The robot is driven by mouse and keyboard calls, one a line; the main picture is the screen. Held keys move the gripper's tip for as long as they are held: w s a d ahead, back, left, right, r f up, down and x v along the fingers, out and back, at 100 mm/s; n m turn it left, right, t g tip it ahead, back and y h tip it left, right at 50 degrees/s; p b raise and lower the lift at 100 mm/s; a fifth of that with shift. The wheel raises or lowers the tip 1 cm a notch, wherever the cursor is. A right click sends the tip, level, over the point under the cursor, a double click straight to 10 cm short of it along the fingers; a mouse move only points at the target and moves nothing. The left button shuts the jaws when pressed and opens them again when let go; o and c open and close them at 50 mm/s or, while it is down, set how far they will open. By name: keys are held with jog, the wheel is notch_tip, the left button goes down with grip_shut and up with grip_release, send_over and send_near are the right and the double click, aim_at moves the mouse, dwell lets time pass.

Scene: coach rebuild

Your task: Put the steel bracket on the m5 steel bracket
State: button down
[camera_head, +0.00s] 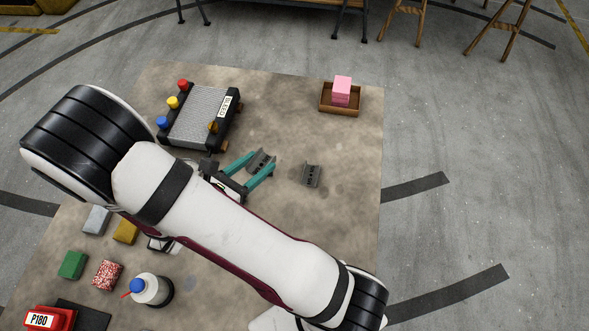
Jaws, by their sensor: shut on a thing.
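One grey steel bracket (260,161) sits between the teal fingers of my gripper (262,163), near the middle of the camera_head view. The fingers are shut on it. I cannot tell whether it is raised or touching the mat. A second grey steel bracket (312,175), with dark holes in its face, stands on the mat to the right of my gripper, apart from it. No M5 marking is readable on either bracket.
A radiator-like unit (200,115) with red, yellow and blue caps stands behind left. Coloured blocks, a white bottle (147,290) and a red P180 box (48,319) are front left. The mat (350,140) is clear around the second bracket.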

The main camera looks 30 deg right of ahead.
aim_at(306, 178)
jog(key=s+d+m+g+h, duration=0.1)
jog(key=s+d+m+g, duration=0.3)
jog(key=d, duration=0.7)
jog(key=shift+g, duration=0.5)
jog(key=f, duration=0.5)
jog(key=w+f, duration=0.1)
jog(key=f, duration=0.1)
jog(key=shift+d+f, duration=0.1)
jog(key=shift+f, duration=0.25)
jog(key=shift+f, duration=0.2)
jog(key=shift+c, duration=1.6)
grip_release()
